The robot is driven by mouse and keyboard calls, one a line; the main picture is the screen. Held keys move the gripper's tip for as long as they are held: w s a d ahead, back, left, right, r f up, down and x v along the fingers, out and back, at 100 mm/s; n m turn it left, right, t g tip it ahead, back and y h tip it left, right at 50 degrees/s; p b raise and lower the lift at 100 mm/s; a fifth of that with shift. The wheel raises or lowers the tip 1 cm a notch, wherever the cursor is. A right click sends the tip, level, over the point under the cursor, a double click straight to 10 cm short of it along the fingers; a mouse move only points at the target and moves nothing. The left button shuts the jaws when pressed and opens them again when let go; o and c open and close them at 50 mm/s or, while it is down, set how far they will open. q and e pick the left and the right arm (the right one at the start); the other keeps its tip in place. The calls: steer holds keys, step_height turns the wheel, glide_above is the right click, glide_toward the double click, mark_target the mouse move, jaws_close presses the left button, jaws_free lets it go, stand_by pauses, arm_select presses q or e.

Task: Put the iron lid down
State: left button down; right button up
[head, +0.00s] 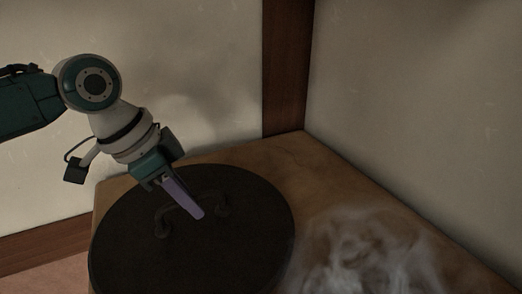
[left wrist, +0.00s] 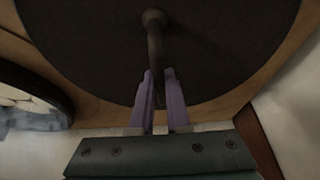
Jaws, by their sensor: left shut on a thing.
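The iron lid (head: 255,240) is a wide, dark, round disc with a raised bar handle (head: 190,200). It lies roughly level over the left part of the wooden top; I cannot tell whether it touches it. My left gripper (head: 197,210) comes down from the upper left, its purple fingers shut on the handle. In the left wrist view the handle (left wrist: 154,45) runs between the two fingers (left wrist: 160,88), with the dark lid (left wrist: 100,50) behind. The lid's near edge runs out of the head view. My right gripper is not in view.
Pale steam or smoke (head: 365,255) hangs over the wooden top (head: 300,165) right of the lid. Walls and a dark wooden post (head: 287,70) stand close behind. A dark curved rim (left wrist: 45,85) with pale contents shows at left in the left wrist view.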

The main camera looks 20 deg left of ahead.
arm_select(q)
steer(key=shift+w+f, duration=0.1)
steer(key=shift+f, duration=0.7)
steer(key=shift+f, duration=0.15)
steer(key=c, duration=1.2)
jaws_free()
steer(key=shift+f, duration=0.1)
steer(key=shift+c, duration=0.2)
steer(key=o, duration=0.3)
steer(key=shift+o, duration=0.2)
